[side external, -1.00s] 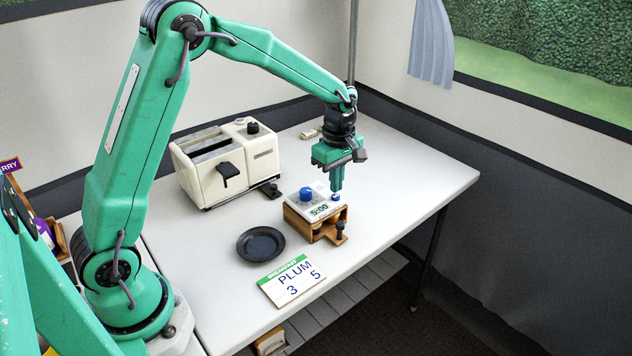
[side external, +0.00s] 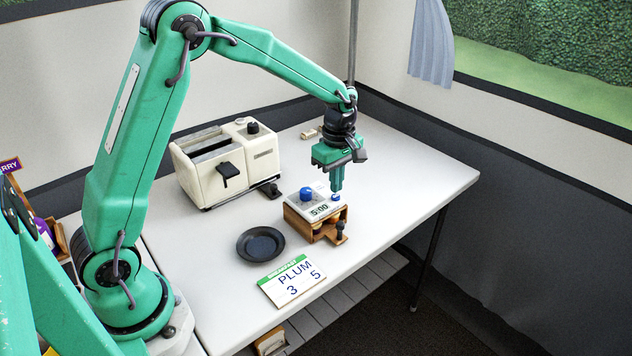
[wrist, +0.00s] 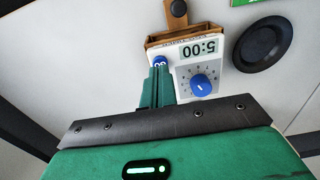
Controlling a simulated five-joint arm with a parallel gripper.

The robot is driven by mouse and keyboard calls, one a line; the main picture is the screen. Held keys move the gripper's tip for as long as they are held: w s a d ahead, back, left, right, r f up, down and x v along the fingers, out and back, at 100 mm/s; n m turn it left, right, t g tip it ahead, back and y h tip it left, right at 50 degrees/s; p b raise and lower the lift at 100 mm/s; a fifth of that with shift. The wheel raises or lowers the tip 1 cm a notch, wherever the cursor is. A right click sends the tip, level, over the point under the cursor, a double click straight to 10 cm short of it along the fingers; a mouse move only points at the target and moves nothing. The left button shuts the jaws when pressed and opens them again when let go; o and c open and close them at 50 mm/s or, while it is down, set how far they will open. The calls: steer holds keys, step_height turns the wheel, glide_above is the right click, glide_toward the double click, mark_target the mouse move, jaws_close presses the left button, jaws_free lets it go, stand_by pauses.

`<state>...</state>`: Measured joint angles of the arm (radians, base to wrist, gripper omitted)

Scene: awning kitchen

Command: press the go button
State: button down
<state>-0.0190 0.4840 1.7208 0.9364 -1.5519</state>
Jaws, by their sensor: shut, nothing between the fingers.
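The timer (side external: 322,211) is a white-faced unit in a wooden holder, with a display reading 5:00 and a blue dial (side external: 306,193). Its small blue go button (side external: 336,197) is at the face's right corner; in the wrist view the button (wrist: 160,61) shows just past my fingertips, partly covered by them. My green gripper (side external: 337,188) is shut and empty, pointing down over the button. The tips are at or just above it; I cannot tell whether they touch. In the wrist view the dial (wrist: 201,85) sits right of my fingers.
A cream toaster (side external: 226,162) stands behind and left of the timer. A dark plate (side external: 260,244) and a card reading PLUM 3 5 (side external: 292,281) lie in front and left. A wooden tab with a dark knob (side external: 341,229) is at the holder's front. The table's right side is clear.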

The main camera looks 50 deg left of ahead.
mark_target(336, 196)
steer(key=shift+f, duration=0.95)
stand_by(0.4)
steer(key=shift+r, duration=1)
step_height(336, 196, up, 9)
stand_by(5.2)
